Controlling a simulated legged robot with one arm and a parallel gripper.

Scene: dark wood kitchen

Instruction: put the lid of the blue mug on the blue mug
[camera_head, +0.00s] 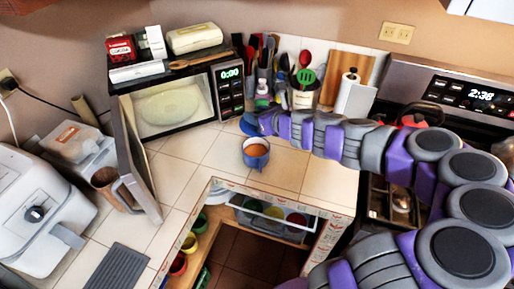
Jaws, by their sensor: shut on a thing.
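The blue mug (256,163) stands upright on the tiled counter in front of the microwave. Its top is uncovered, with orange-brown contents showing. The blue lid (248,124) is at the end of my arm, just behind and slightly left of the mug, apart from its rim. My gripper (260,123) is shut on the lid. The fingers are small and partly hidden by my purple and grey arm, which reaches in from the right.
The microwave (172,105) has its door (133,160) swung open, left of the mug. An open drawer (270,218) is below the counter edge. Counter left of the mug is clear.

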